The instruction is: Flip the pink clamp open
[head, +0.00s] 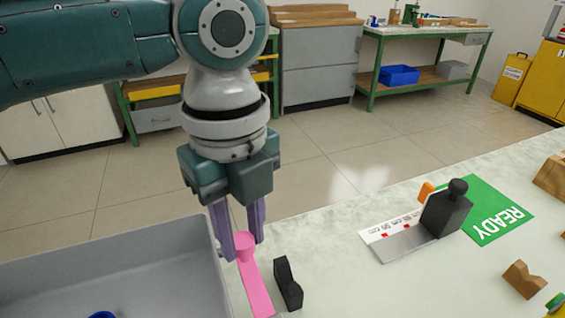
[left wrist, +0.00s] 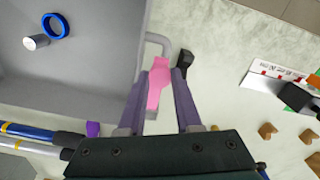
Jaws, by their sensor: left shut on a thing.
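The pink clamp (head: 259,287) lies at the right edge of the grey bin, its long arm pointing toward the front of the head view and its knob end at the back. It also shows in the left wrist view (left wrist: 156,88). My left gripper (head: 241,245) points down with its purple fingers on either side of the knob end, shut on the pink clamp. In the left wrist view the clamp shows between the two fingers (left wrist: 166,112). A black notched block (head: 288,283) stands just right of the clamp. My right gripper is not in view.
The grey bin (head: 120,255) holds a blue ring (left wrist: 55,26) and a pale cylinder (left wrist: 36,42). A ruled plate (head: 400,236) with a black stop (head: 446,210) lies right, beside a green READY mat (head: 500,212). Wooden blocks (head: 524,279) stand farther right. The table between is clear.

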